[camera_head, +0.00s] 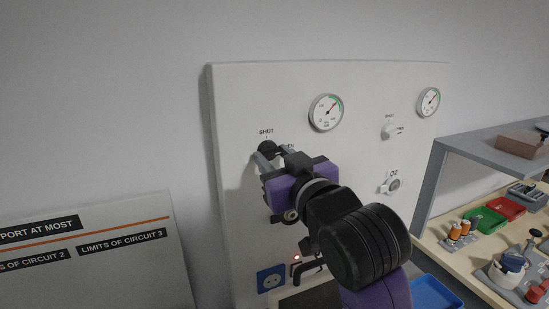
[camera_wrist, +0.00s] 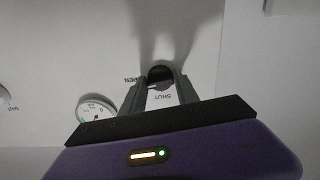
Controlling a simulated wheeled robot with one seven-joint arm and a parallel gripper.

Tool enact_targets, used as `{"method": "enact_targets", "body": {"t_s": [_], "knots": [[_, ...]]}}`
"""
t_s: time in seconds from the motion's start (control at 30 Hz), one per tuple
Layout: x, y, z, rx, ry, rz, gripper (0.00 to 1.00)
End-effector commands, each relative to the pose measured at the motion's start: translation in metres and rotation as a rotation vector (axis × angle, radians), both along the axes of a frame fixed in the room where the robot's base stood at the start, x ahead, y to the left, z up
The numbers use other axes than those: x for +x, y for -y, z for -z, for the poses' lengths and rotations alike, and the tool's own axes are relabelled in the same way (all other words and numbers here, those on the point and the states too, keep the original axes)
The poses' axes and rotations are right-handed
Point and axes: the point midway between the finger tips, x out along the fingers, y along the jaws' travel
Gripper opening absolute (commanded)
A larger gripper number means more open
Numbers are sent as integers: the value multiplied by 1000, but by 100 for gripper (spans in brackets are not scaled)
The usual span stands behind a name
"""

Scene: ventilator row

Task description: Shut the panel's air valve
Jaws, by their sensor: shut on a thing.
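The pale panel (camera_head: 235,100) stands against the wall. Its air valve is a round black knob (camera_head: 267,148) at the panel's upper left, with SHUT printed above it and OPEN, partly covered, at its right. My gripper (camera_head: 271,152) is shut on this knob, one finger on each side. In the wrist view the black knob (camera_wrist: 160,74) sits between my fingertips (camera_wrist: 159,80), with the labels upside down. I cannot tell for sure which way the knob's mark points. A round gauge (camera_head: 326,112) is right of the knob.
Two white knobs, one upper (camera_head: 391,131) and one marked O2 (camera_head: 390,184), and a second gauge (camera_head: 428,102) are farther right on the panel. A blue socket (camera_head: 271,279) is below. A shelved bench (camera_head: 470,237) with trays stands at right; a sign board (camera_head: 100,270) at left.

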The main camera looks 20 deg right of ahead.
Motion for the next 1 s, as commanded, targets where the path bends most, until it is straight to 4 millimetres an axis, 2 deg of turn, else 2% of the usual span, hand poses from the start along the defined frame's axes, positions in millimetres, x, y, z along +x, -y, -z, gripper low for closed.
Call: {"method": "enact_targets", "body": {"t_s": [0.37, 1.0], "knots": [[0, 1, 0, -181, -2, 0, 0], [0, 2, 0, -783, -1, 0, 0]]}}
